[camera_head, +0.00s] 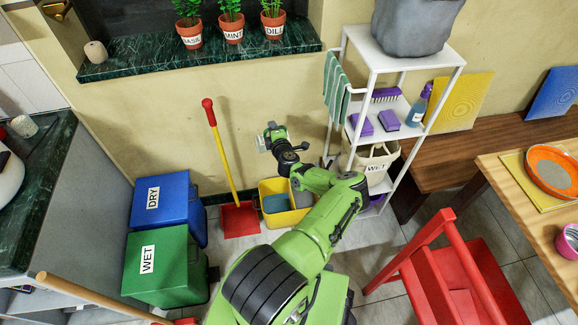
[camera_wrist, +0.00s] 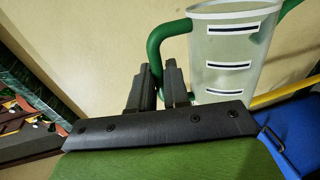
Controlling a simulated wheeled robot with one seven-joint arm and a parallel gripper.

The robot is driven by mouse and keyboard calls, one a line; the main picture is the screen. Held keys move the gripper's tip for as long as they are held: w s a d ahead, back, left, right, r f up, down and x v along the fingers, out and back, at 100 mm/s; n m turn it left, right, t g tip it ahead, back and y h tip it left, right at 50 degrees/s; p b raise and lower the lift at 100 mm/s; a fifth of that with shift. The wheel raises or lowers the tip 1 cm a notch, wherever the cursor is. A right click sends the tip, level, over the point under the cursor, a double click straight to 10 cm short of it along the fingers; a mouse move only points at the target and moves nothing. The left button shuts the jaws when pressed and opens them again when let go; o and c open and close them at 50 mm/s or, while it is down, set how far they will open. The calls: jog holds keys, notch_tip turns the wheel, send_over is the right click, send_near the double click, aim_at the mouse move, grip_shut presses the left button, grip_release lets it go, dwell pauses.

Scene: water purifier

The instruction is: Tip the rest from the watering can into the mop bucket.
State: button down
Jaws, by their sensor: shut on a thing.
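My gripper (camera_head: 275,143) is above the yellow mop bucket (camera_head: 285,220), in front of the wall. The bucket stands on the floor, with a blue-grey inside on the left and a grey part on the right. In the wrist view my gripper (camera_wrist: 158,88) is shut on the green handle (camera_wrist: 155,48) of the watering can (camera_wrist: 222,58). The can is pale and translucent with dark-and-white marks. In the head view the can is hard to make out.
A red dustpan (camera_head: 240,220) with a yellow stick stands left of the bucket. Blue (camera_head: 163,203) and green (camera_head: 165,265) bins are farther left. A white shelf rack (camera_head: 372,55) stands close on the right. A red chair (camera_head: 455,270) is at front right.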

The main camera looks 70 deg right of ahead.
jog(key=w+a+f+n+h+b, duration=0.1)
jog(key=w+a+f+n+b, duration=0.2)
jog(key=w+f+n, duration=0.2)
jog(key=w+a+f+n+g+h+b, duration=0.1)
jog(key=w+a+f+n+b, duration=0.2)
jog(key=f, duration=0.6)
jog(key=w+a+f+n+h+b, duration=0.1)
jog(key=w+a+f+n+b, duration=0.2)
jog(key=w+f+n, duration=0.4)
jog(key=shift+w+a+f+n+h, duration=0.3)
jog(key=shift+w+a+n, duration=0.2)
jog(key=shift+w+a, duration=0.25)
jog(key=shift+g, duration=0.3)
